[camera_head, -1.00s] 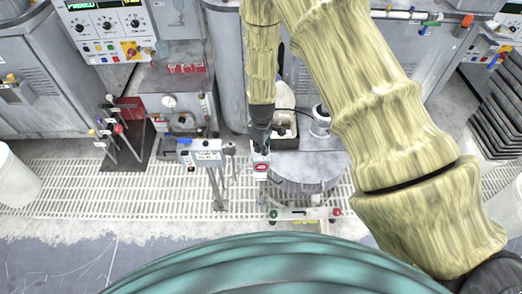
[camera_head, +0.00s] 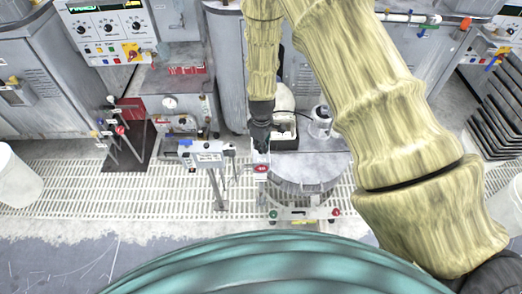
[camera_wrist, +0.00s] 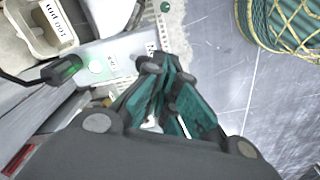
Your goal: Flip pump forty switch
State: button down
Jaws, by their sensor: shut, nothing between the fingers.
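A small post with a red label (camera_head: 261,169), its number too small to read surely, stands at the front left of a round grey platen (camera_head: 310,172) in the head view. My gripper (camera_head: 263,148) is right above and behind that label, fingers pointing down. In the wrist view my gripper (camera_wrist: 168,66) has its teal fingers drawn together with nothing between them. A pale panel with small labels (camera_wrist: 112,62) lies just beyond the fingertips. I cannot make out the switch lever or its position; the fingers may cover it. Contact cannot be told.
A labelled stand (camera_head: 206,155) is close left of my gripper. A low bar with red and green knobs (camera_head: 304,213) is in front of the platen. A tray (camera_head: 284,130) and a jar (camera_head: 320,122) stand behind. Open grating (camera_head: 80,185) lies at left.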

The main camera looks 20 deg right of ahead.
notch_tip(320, 180, up, 4)
jog(key=shift+f+p, duration=0.15)
jog(key=shift+p, duration=0.9)
jog(key=shift+s, duration=0.1)
jog(key=s+d+f+m, duration=0.2)
jog(key=s+f, duration=0.2)
jog(key=s, duration=0.4)
jog(key=s+d+f+m, duration=0.15)
jog(key=s+f, duration=0.25)
jog(key=s, duration=0.4)
jog(key=s+m, duration=0.5)
jog(key=s, duration=1.5)
jog(key=shift+a+f+m, duration=0.15)
jog(key=shift+f+m, duration=0.2)
jog(key=shift+f, duration=0.05)
jog(key=shift+s, duration=0.15)
